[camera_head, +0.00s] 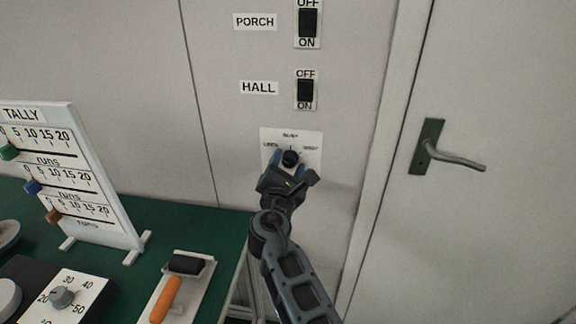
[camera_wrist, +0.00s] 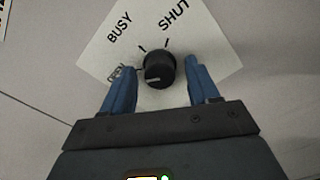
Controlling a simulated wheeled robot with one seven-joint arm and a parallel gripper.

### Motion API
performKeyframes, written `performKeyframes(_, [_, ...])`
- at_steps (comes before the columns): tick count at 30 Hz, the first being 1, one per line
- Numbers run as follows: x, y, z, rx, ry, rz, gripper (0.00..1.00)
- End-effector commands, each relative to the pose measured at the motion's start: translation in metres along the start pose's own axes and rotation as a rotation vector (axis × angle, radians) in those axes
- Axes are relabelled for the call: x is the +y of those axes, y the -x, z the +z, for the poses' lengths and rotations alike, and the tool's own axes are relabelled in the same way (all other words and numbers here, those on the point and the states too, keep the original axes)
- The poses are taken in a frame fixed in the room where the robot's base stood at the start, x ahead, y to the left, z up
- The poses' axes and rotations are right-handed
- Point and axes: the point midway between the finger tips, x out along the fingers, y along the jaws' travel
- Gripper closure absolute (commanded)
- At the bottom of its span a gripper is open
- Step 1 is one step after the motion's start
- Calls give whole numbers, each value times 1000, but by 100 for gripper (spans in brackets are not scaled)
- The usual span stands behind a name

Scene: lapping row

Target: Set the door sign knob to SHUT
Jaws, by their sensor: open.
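The door sign knob (camera_head: 290,158) is a round black knob on a white plate (camera_head: 314,137) on the wall. The plate reads OPEN at left, BUSY at top and SHUT at right in the head view. In the wrist view the knob (camera_wrist: 159,68) shows a pale mark low on its face, toward the OPEN side; its exact setting is hard to tell. My gripper (camera_head: 289,164) is open, with one blue finger on each side of the knob. In the wrist view my gripper (camera_wrist: 161,78) has gaps beside the knob, and its left finger partly covers OPEN.
PORCH (camera_head: 308,22) and HALL (camera_head: 305,90) switches sit above the plate. A door with a lever handle (camera_head: 450,158) is at right. A green table (camera_head: 200,229) at lower left bears a TALLY board (camera_head: 112,205), an orange-handled tool (camera_head: 166,299) and a grey dial (camera_head: 62,297).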

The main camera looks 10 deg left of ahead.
Motion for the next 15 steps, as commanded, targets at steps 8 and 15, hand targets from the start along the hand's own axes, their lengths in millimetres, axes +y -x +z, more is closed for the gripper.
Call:
performKeyframes(8, [0,-2,0,-1,-1,0,40])
performKeyframes(15, [0,-2,0,0,-1,0,60])
